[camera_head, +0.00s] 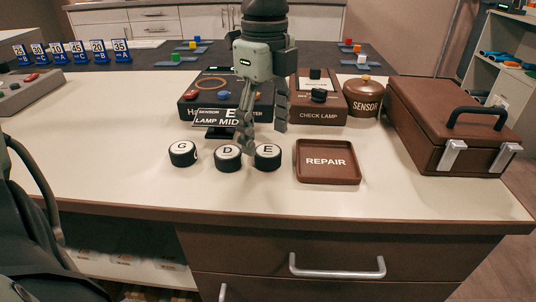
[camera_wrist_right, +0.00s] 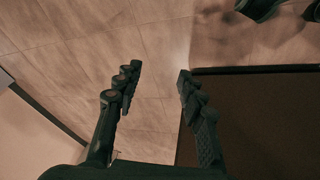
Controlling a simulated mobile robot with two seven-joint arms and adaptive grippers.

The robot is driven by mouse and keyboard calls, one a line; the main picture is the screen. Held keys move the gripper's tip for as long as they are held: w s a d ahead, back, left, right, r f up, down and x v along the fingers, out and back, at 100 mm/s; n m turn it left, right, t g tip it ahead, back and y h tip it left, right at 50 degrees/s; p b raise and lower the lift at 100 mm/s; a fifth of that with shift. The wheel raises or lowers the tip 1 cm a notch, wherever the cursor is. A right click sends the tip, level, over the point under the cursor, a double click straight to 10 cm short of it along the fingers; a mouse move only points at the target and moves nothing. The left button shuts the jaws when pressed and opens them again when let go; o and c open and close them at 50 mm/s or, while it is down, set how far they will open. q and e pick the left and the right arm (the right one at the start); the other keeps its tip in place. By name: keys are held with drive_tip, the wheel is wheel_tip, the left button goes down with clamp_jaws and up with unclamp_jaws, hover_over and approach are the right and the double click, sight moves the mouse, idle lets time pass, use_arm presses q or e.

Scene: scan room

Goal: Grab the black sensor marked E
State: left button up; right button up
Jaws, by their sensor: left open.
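The black sensor marked E (camera_head: 268,158) is a short round puck with a white lettered top, standing on the bench at the right end of a row. The sensor marked D (camera_head: 228,159) stands just left of it, and the sensor marked G (camera_head: 183,154) is further left. My left gripper (camera_head: 264,138) points down, open and empty, close to sensor E. One finger comes down between D and E; the other shows above and to the right of E. I cannot tell whether either touches. My right gripper (camera_wrist_right: 154,84) is open and empty, with floor behind its fingers.
A brown tray marked REPAIR (camera_head: 328,178) lies right of E. Behind stand the check lamp box (camera_head: 318,112), a tester box partly hidden by my gripper, a SENSOR pot (camera_head: 363,98) and a sign (camera_head: 220,118) reading sensor E, lamp mid. A brown case (camera_head: 450,125) stands right.

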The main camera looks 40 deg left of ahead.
sight(267, 150)
use_arm(q)
drive_tip(key=f, duration=0.2)
drive_tip(key=shift+d+f, duration=0.25)
drive_tip(key=shift+f, duration=0.1)
drive_tip(key=shift+s+a+f, duration=0.1)
drive_tip(key=shift+f, duration=0.3)
use_arm(e)
drive_tip(key=shift+s+f, duration=0.2)
drive_tip(key=shift+f, duration=0.8)
use_arm(q)
drive_tip(key=c, duration=1.3)
use_arm(e)
drive_tip(key=shift+w+r, duration=0.1)
use_arm(q)
drive_tip(key=shift+r, duration=0.1)
